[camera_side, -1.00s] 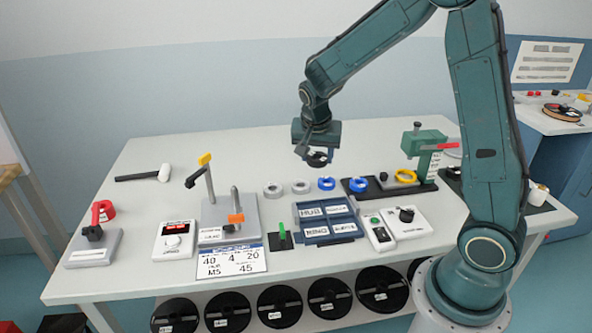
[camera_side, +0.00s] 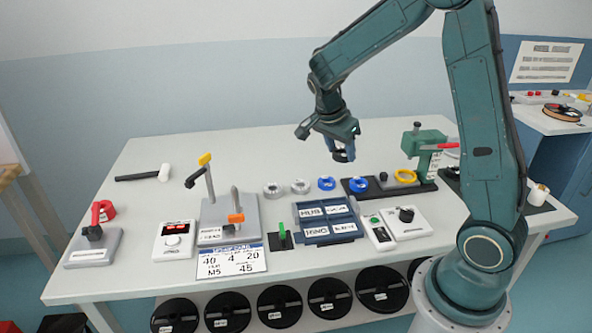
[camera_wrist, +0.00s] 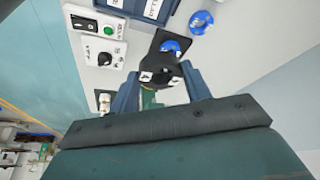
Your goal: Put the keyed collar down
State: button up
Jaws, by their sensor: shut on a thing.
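My gripper (camera_side: 342,155) is in the air above the back right of the bench, tilted, shut on a dark collar. In the wrist view the black collar (camera_wrist: 160,74) with white marks sits between the fingertips; its lower part is partly hidden by the fingers and wrist. The gripper also shows in the wrist view (camera_wrist: 163,82). The collar is clear of the bench top (camera_side: 160,140) in the side view.
Two silver rings (camera_side: 272,189) and a blue ring (camera_side: 327,183) stand in a row. Another blue ring (camera_side: 358,185) and a yellow ring (camera_side: 405,176) are by a dark strip near a green press (camera_side: 428,145). A labelled blue tray (camera_side: 328,239) lies in front.

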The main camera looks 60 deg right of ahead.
send_over(338, 210)
jog(key=a, duration=0.1)
jog(key=f, duration=1.3)
jog(key=shift+w+a+f, duration=0.15)
jog(key=shift+w+f, duration=0.05)
jog(key=shift+f, duration=0.15)
jog(key=shift+f, duration=2)
